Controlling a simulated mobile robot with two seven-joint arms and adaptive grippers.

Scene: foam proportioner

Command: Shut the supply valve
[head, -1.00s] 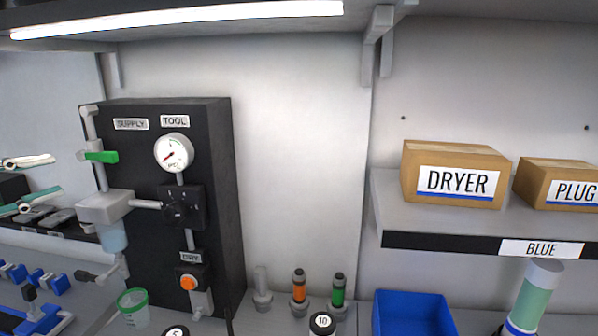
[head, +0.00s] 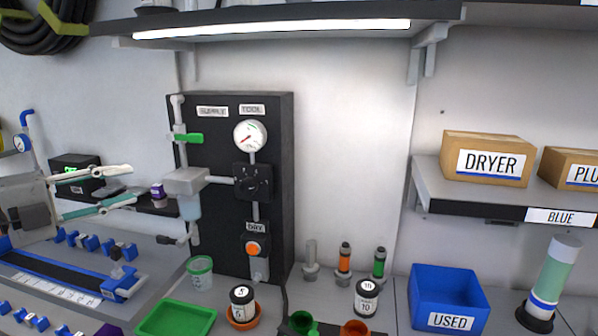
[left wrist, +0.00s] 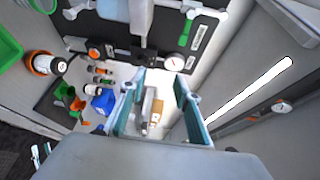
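The supply valve's green lever (head: 188,138) lies horizontal, pointing right from the grey pipe under the SUPPLY label (head: 212,112) on the black panel (head: 222,235). It also seems to show in the left wrist view as a green bar (left wrist: 187,29). The gauge (head: 250,135) beside it has a red needle pointing lower left. My left gripper (head: 134,183) is open and empty, to the left of and below the lever, apart from it. Its two fingers (left wrist: 160,82) show spread in the left wrist view.
A filter bowl (head: 188,187) hangs below the lever on the same pipe. An orange knob (head: 253,248) sits lower on the panel. A green tray (head: 178,319), cups and jars stand on the bench below. A lit shelf (head: 275,28) overhangs the panel.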

